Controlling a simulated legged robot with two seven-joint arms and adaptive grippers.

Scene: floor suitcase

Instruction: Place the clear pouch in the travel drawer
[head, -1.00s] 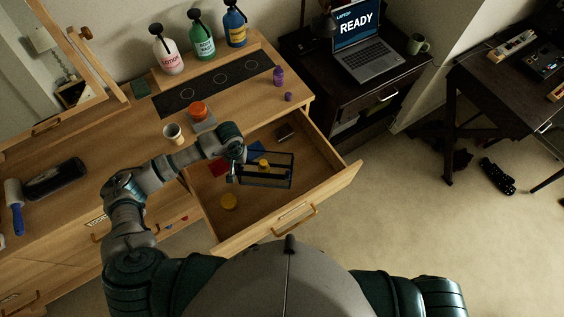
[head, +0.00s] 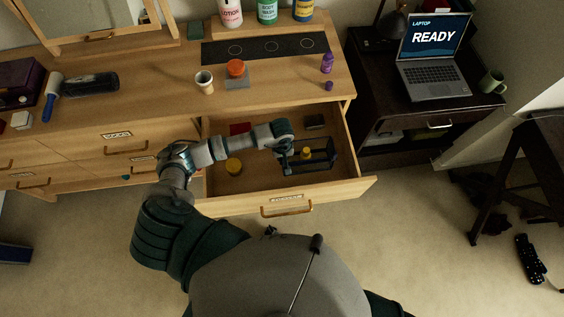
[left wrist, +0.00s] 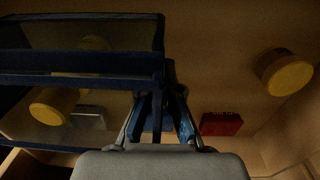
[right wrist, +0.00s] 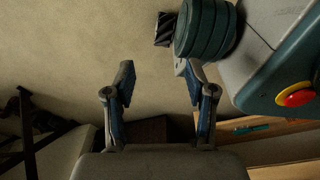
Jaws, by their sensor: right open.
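The clear pouch (head: 318,167), see-through with dark blue edges, is inside the open drawer (head: 225,205), toward its right side. A yellow item shows in or through it. The drawer's front label is too small to read. My left gripper (head: 287,160) is at the pouch's left end. In the left wrist view, its fingers (left wrist: 163,122) are close together on the pouch's dark edge (left wrist: 80,85). Whether the pouch rests on the drawer floor is unclear. My right gripper (right wrist: 156,78) is open and empty over the carpet, away from the drawer.
The drawer also holds a yellow round item (head: 233,166), a red item (head: 240,128) and a small dark item (head: 314,121). A cup (head: 204,82) and an orange-lidded jar (head: 236,68) stand on the dresser top. A laptop (head: 432,75) sits on the dark side table.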

